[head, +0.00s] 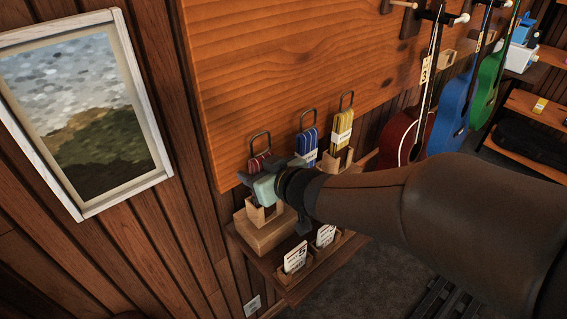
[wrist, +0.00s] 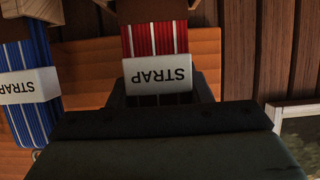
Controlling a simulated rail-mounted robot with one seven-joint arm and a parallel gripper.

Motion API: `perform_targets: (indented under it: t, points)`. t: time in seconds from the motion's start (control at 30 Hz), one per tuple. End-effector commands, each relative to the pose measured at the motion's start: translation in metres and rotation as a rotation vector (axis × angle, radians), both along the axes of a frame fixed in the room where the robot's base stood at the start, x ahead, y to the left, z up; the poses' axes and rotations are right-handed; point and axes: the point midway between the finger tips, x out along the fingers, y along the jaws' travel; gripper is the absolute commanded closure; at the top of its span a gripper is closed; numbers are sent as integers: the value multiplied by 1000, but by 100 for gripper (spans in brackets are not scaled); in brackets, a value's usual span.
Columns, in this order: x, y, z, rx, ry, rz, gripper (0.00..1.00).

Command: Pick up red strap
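The red strap (head: 260,161) is a red striped bundle with a wire loop on top, the leftmost of three straps in the head view. It also shows in the wrist view (wrist: 154,39), upside down, with a white "STRAP" label (wrist: 158,72). My gripper (head: 262,187) is at the red strap in the head view and hides its lower part. In the wrist view my gripper's dark fingers (wrist: 161,92) stand apart on either side of the label. They look open; whether either touches the strap cannot be told.
A blue strap (head: 307,143) stands close to the right, with a yellow strap (head: 342,128) beyond. Cardboard holders and small card boxes (head: 296,257) are on the shelf below. Ukuleles (head: 404,139) hang further right. A framed picture (head: 84,110) is on the left wall.

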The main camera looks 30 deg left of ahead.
Motion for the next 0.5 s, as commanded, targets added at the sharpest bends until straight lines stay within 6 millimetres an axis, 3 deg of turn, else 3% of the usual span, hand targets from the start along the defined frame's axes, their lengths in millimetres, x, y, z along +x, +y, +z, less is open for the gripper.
perform_targets:
  t: [0.5]
  points:
    - [-1,-5,10,2,-2,-2,80]
